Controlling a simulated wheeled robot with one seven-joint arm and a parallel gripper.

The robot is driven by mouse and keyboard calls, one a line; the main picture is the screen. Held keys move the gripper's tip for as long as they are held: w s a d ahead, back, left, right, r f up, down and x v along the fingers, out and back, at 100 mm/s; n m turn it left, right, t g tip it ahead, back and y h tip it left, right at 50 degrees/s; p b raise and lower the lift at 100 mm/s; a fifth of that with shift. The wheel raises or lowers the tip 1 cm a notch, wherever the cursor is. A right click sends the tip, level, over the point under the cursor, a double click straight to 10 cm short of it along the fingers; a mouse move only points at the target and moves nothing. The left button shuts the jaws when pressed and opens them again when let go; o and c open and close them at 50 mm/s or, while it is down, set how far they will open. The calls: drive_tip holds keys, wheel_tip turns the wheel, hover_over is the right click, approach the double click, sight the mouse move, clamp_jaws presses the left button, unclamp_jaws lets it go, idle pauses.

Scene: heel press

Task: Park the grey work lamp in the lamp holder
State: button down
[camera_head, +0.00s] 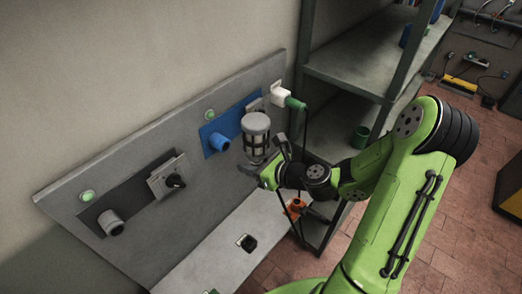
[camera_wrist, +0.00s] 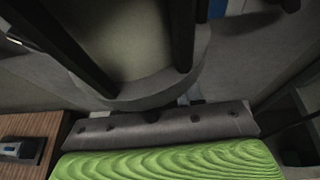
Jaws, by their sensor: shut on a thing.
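The grey work lamp (camera_head: 256,123) is upright in the head view, with a pale grey cap and a dark cage below it. My gripper (camera_head: 264,162) is shut on its lower part, which the fingers partly hide. The lamp is held in front of the panel, to the right of a blue plate with a blue tube (camera_head: 220,141). In the wrist view, dark bars and a curved grey surface (camera_wrist: 150,92) fill the upper part, very close; they look like the lamp. I cannot tell which fitting is the lamp holder.
The sloped grey panel (camera_head: 70,188) carries a grey tube (camera_head: 111,223), a square plate with a black knob (camera_head: 174,181), and a white fitting with a green-ended part (camera_head: 294,103). A grey shelf rack (camera_head: 345,72) stands behind my arm. A black item (camera_head: 247,243) lies on the bench (camera_head: 205,255).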

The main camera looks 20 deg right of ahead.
idle(0.6)
drive_tip(key=shift+b, duration=0.55)
drive_tip(key=s+a+b, duration=0.3)
drive_tip(key=a+b, duration=0.2)
drive_tip(key=b, duration=0.4)
drive_tip(key=shift+s, duration=0.25)
drive_tip(key=shift+d, duration=0.1)
drive_tip(key=shift+b, duration=0.3)
